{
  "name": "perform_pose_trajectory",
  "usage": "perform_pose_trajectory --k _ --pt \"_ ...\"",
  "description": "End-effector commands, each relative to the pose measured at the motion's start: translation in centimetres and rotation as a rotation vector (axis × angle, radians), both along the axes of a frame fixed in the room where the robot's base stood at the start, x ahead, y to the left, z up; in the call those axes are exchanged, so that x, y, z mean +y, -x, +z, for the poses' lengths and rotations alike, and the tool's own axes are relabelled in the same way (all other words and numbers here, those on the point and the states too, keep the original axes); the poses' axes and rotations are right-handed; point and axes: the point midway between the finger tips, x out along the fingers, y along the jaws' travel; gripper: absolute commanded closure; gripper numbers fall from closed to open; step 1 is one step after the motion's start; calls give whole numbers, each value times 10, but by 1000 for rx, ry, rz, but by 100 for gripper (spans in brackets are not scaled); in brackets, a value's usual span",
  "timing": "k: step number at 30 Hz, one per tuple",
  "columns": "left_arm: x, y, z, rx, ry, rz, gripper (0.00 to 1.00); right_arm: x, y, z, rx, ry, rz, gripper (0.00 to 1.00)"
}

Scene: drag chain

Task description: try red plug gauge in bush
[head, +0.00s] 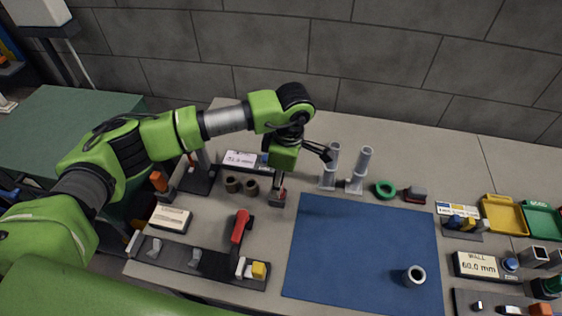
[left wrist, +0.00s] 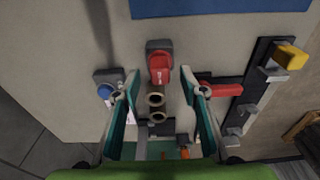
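The red plug gauge (left wrist: 159,68) seems to be the red-topped piece on a small dark grey base. In the head view its red part (head: 281,191) shows just below my left gripper, partly hidden. My left gripper (head: 303,173) is open and empty, fingers pointing down. In the left wrist view the red piece shows between the spread fingertips (left wrist: 161,76); I cannot tell whether they touch it. A grey hollow cylinder, likely the bush (head: 414,275), stands upright on the blue mat (head: 345,245). My right gripper is not in view.
Two brown rings (head: 241,186) stand left of my gripper. A red-handled tool (head: 240,228) lies below them. Two grey posts (head: 345,168) and a green ring (head: 385,189) are to the right. Yellow (head: 503,214) and green trays (head: 543,219) are at far right.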

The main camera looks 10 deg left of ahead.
Motion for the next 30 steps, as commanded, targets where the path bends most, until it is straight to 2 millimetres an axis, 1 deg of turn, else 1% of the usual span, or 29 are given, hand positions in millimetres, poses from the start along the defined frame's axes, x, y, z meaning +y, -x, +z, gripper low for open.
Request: perform_pose_trajectory --k 1,6,10,16,17,18,21,30 --pt "1 0 -5 2 0 2 61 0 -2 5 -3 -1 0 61" --pt "2 0 -19 0 1 1 61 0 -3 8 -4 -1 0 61" --pt "3 0 -23 -1 0 1 61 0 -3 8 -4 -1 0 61" --pt "3 -1 -24 -1 0 0 61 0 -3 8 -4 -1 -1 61" --pt "3 -1 -24 -1 0 0 66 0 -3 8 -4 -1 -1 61" --pt "3 -1 -23 -1 1 0 77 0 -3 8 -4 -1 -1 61" --pt "3 -1 -23 -1 1 0 100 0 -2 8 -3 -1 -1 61" --pt "2 -1 -20 -2 1 1 100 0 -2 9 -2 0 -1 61"
